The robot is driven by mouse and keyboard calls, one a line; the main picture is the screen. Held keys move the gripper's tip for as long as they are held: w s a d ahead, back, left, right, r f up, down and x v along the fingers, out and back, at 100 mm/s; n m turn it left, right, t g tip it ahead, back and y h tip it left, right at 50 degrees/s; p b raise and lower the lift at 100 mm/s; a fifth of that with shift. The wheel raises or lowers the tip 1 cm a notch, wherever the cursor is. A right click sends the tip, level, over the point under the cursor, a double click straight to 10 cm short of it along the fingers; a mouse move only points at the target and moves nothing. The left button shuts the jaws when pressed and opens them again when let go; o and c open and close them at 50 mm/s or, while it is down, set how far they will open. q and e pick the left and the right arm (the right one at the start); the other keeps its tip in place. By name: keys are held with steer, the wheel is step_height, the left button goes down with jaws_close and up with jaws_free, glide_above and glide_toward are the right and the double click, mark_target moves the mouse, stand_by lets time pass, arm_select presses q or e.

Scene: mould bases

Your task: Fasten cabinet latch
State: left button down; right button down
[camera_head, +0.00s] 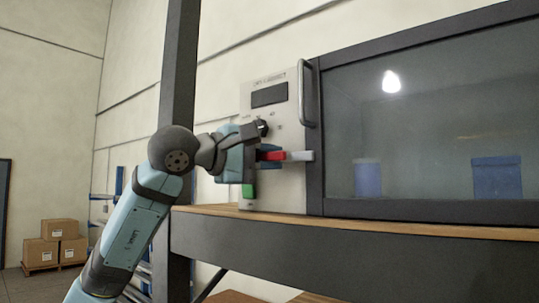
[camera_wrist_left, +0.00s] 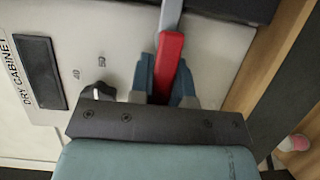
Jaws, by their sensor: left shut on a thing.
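The cabinet latch has a red grip (camera_head: 272,156) and a grey bar (camera_head: 299,156) that reaches right to the door frame, lying about level in the head view. The red grip (camera_wrist_left: 170,62) and grey bar (camera_wrist_left: 171,14) also show in the left wrist view. My left gripper (camera_head: 259,154) is shut on the red grip, with a blue finger on each side of it in the left wrist view. The dry cabinet (camera_head: 290,188) stands on a wood-topped bench, its glass door (camera_head: 430,130) at the right appearing closed. My right gripper is not in view.
A dark display (camera_head: 269,95), a black knob (camera_head: 262,127) and a green switch (camera_head: 247,190) sit on the panel near my gripper. The vertical door handle (camera_head: 304,94) sticks out above the latch. A dark post (camera_head: 180,80) stands left. Blue containers (camera_head: 368,178) show behind the glass.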

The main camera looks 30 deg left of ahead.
arm_select(q)
steer(key=c, duration=1.1)
jaws_free()
steer(key=b+v, duration=0.4)
steer(key=v, duration=1)
steer(key=shift+w, duration=0.1)
